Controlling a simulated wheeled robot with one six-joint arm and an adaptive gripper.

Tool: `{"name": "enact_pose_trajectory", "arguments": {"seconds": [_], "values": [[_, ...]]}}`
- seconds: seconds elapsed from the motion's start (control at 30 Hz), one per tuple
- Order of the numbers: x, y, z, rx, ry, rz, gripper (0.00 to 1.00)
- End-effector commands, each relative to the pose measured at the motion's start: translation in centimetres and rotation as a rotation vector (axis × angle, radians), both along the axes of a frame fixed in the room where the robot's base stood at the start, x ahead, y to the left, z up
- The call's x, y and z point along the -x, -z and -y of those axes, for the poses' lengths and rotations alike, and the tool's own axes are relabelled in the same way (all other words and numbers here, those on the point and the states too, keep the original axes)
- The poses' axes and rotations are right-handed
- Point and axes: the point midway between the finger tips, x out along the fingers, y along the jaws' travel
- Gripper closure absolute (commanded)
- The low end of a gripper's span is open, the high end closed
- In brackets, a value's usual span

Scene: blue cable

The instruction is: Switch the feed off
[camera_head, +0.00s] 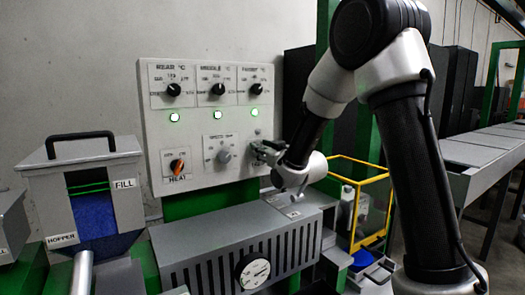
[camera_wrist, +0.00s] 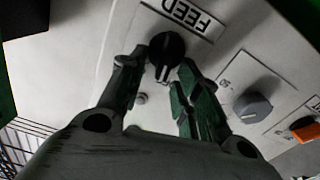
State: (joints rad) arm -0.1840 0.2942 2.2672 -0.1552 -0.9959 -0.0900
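The black feed knob (camera_wrist: 166,50) with a white pointer mark is on the light control panel (camera_wrist: 105,25), beside an upside-down FEED label (camera_wrist: 186,14) in the wrist view. My gripper (camera_wrist: 158,72) is open, with one finger on each side of the knob's near edge. A gap shows on the left side; whether the right finger touches the knob I cannot tell. In the head view my gripper (camera_head: 266,150) is at the panel's lower right and hides the feed knob.
A grey knob (camera_head: 224,155) and an orange heat knob (camera_head: 178,166) are left of my gripper. Three black dials (camera_head: 218,89) with green lights are above. A grey vented housing (camera_head: 235,245) with a gauge is below. A yellow frame (camera_head: 362,200) stands at right.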

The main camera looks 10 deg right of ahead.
Motion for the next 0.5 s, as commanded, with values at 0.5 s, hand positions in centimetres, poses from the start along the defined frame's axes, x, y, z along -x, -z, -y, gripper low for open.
{"name": "enact_pose_trajectory", "arguments": {"seconds": [0.5], "values": [[-0.12, -0.01, -0.05, 0.000, 0.000, 0.000, 1.00]]}}
